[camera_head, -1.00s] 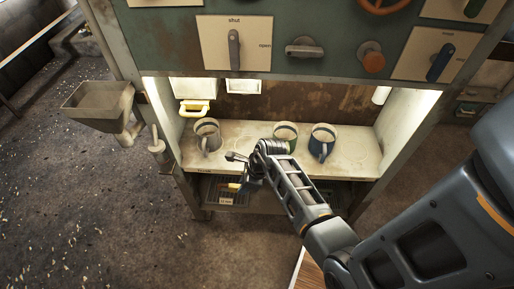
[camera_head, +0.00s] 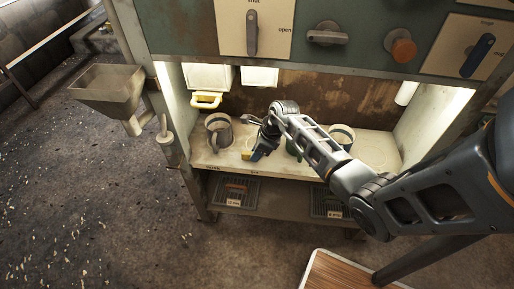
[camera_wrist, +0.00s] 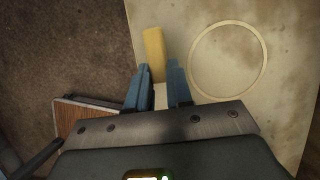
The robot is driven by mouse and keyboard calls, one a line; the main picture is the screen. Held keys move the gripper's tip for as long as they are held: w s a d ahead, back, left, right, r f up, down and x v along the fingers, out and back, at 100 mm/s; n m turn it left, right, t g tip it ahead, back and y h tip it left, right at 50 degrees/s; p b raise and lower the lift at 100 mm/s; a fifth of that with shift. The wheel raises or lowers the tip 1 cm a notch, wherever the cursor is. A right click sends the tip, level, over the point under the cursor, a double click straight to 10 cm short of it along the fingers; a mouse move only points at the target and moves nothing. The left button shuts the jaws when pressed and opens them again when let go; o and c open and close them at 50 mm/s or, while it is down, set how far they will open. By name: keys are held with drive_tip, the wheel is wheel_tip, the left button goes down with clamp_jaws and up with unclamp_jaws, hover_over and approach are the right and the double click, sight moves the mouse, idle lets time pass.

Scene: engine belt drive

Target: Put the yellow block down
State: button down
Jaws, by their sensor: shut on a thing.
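The yellow block (camera_wrist: 155,50) is held between the blue fingers of my gripper (camera_wrist: 158,74) in the wrist view. Its free end reaches past the fingertips, near the edge of the pale shelf. In the head view my gripper (camera_head: 260,151) is at the front of the lit shelf (camera_head: 225,159), between the left mug and the middle mug. Only a small part of the block (camera_head: 247,154) shows there, beside the fingers. I cannot tell whether the block touches the shelf.
A grey mug (camera_head: 219,130) stands left of my gripper. A right mug (camera_head: 342,135) and a partly hidden middle mug (camera_head: 293,148) stand near my arm. A ring mark (camera_wrist: 193,62) lies on the shelf beside the block. A lower shelf (camera_head: 275,196) holds grates.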

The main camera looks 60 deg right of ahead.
drive_tip(key=d, duration=0.1)
drive_tip(key=w+d+b, duration=0.1)
drive_tip(key=d, duration=0.1)
drive_tip(key=shift+w+d, duration=0.15)
drive_tip(key=shift+w, duration=0.05)
drive_tip(key=shift+w+d+f, duration=0.15)
drive_tip(key=shift+d+f, duration=0.1)
drive_tip(key=shift+f, duration=0.5)
drive_tip(key=shift+f, duration=0.1)
drive_tip(key=c, duration=1)
unclamp_jaws()
